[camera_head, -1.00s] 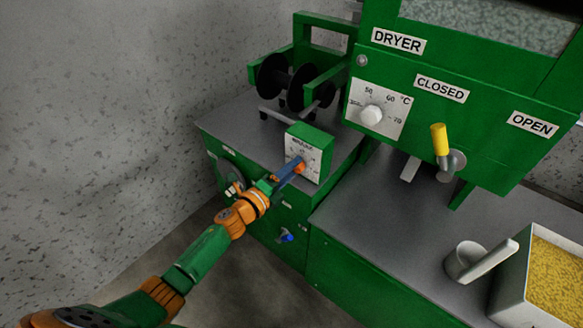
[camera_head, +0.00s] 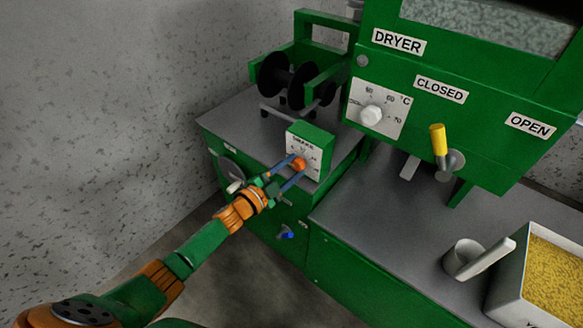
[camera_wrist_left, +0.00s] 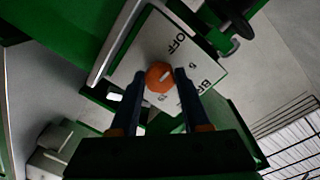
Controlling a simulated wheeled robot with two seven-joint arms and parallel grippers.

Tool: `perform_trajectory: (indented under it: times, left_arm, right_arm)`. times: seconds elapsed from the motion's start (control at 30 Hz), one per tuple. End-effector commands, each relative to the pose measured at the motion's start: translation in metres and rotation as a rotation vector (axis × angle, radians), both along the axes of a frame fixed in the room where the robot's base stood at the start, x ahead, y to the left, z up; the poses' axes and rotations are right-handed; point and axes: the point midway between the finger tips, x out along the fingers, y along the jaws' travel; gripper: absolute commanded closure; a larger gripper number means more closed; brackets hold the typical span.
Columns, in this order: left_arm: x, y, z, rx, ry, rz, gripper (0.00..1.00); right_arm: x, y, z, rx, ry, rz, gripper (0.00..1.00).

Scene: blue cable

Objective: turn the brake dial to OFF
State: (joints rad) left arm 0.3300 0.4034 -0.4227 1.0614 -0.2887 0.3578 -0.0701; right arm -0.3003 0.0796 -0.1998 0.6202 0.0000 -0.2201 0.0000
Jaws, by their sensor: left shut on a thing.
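The brake dial is an orange knob (camera_head: 299,164) on the white face of a small green box (camera_head: 311,136). My left gripper (camera_head: 297,167) has its two blue fingers on either side of the knob, shut on it. In the left wrist view the knob (camera_wrist_left: 159,77) sits between the fingertips and bears a white mark. The white plate (camera_wrist_left: 140,58) there reads OFF above the knob and part of a BR word to the right. The fingers hide some of the scale, and I cannot tell exactly which setting the mark points to. My right gripper is out of view.
Black reels (camera_head: 287,80) stand behind the box. To the right is the green dryer with a white temperature knob (camera_head: 372,117) and a yellow handle (camera_head: 439,140). A scoop (camera_head: 480,260) and a bin of yellow pellets (camera_head: 552,280) are at the lower right.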

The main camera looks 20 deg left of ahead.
Motion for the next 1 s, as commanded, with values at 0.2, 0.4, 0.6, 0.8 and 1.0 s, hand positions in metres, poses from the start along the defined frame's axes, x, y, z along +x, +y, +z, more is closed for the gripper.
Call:
perform_trajectory:
  times: [0.2,0.4,0.6,0.8,1.0]
  left_arm:
    - [-0.0002,-0.0002,-0.0011,-0.117,0.045,-0.001,1.0]
    - [-0.0002,-0.0006,-0.0009,-0.187,0.068,-0.001,1.0]
    - [-0.0001,-0.0008,-0.0007,-0.217,0.079,-0.002,1.0]
    - [-0.0001,-0.0008,-0.0005,-0.225,0.081,-0.002,1.0]
    - [-0.0001,-0.0008,-0.0004,-0.224,0.08,-0.002,1.0]
  right_arm:
    - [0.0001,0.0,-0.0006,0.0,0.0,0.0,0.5]
    - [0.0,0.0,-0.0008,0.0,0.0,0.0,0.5]
    - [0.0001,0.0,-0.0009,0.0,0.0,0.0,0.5]
    - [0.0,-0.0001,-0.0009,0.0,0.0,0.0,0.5]
    - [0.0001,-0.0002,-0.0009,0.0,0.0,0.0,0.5]
